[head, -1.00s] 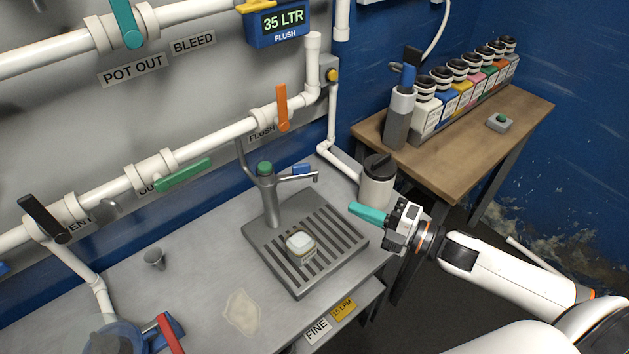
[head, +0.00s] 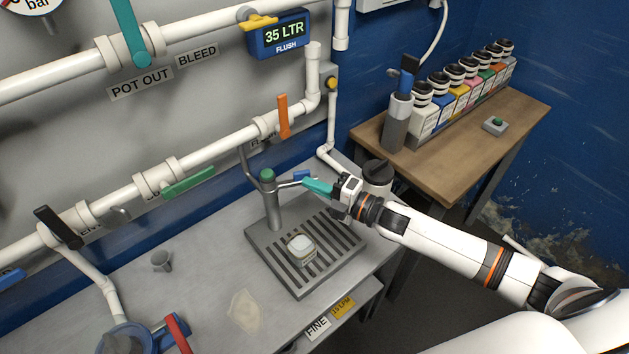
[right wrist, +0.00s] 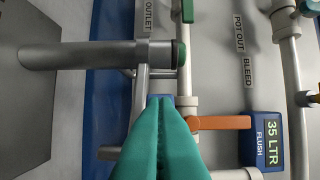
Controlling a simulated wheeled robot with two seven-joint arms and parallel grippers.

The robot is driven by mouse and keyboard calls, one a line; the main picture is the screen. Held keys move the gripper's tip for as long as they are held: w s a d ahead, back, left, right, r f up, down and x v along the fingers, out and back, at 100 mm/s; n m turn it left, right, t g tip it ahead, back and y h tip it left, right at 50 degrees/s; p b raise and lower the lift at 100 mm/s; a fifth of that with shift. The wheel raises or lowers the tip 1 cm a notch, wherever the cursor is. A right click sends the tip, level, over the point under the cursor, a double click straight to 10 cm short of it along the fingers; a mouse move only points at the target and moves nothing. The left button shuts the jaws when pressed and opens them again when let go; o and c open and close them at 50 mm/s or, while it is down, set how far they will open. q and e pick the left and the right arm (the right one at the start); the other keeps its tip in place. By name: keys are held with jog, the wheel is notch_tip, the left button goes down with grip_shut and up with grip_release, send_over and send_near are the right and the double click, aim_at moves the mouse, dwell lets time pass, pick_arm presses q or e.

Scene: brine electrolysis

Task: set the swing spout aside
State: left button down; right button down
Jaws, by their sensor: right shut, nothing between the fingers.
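The swing spout (head: 288,184) is a thin grey arm reaching right from an upright post (head: 274,208) with a green cap. In the right wrist view the spout (right wrist: 139,108) runs down from the post (right wrist: 95,54), left of my fingers. My right gripper (head: 306,184) is shut and empty, with its teal fingertips at the outer part of the spout. The shut fingers (right wrist: 160,102) fill the lower middle of the right wrist view. Whether they touch the spout, I cannot tell. My left gripper is not in view.
A pale-lidded container (head: 301,244) sits on the slotted drip tray (head: 294,289) below the spout. A dark-lidded white jar (head: 376,177) stands behind my right gripper. An orange valve handle (head: 283,116) is above. A small grey cup (head: 161,261) stands at left.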

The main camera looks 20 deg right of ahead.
dwell(0.3)
jog(key=shift+w+d+b, duration=0.2)
jog(key=shift+w+b, duration=0.3)
jog(key=shift+w, duration=0.4)
jog(key=shift+s, duration=0.15)
